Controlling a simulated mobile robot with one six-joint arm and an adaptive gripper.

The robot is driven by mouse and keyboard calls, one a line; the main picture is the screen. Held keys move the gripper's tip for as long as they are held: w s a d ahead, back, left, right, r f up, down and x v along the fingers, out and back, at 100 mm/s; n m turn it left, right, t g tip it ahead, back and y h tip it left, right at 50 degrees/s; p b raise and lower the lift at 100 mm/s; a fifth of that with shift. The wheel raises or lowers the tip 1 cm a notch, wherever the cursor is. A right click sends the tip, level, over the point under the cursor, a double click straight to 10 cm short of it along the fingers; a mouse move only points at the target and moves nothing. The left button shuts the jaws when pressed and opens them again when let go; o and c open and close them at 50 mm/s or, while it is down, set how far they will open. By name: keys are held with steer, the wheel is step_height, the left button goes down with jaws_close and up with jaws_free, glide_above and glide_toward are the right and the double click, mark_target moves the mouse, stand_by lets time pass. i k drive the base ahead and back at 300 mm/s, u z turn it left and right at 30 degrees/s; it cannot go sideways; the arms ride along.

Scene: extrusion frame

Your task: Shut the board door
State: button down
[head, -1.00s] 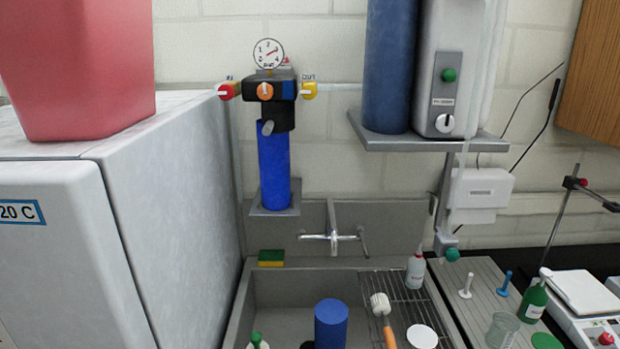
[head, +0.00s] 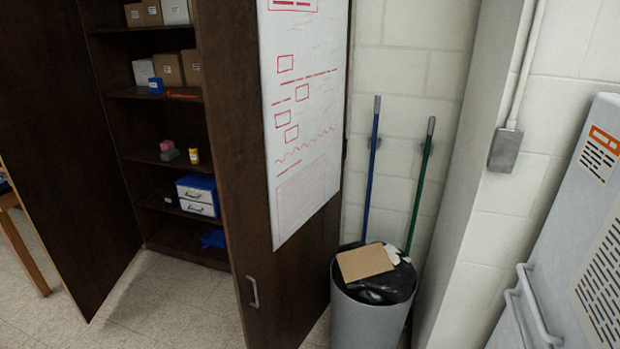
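The board door (head: 290,285) is a dark brown cabinet door with a whiteboard (head: 305,150) on the face turned towards me. It stands open, swung out to the right of the cabinet, and the shelves show to its left. Red boxes, lines and a wavy line are drawn on the whiteboard. A metal pull handle (head: 253,292) sits low on the door, near its left edge in the picture. The top of the door is cut off by the frame. My gripper is not in view.
The cabinet's other door (head: 60,150) also stands open at left. Shelves (head: 140,160) hold boxes and small items. A grey bin (head: 370,315) with a black liner and cardboard stands close right of the board door, before two poles. Pale floor (head: 180,305) is clear in front.

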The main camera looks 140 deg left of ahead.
mark_target(274, 74)
steer(key=u, duration=4.35)
steer(key=i, duration=0.55)
steer(key=u, duration=0.25)
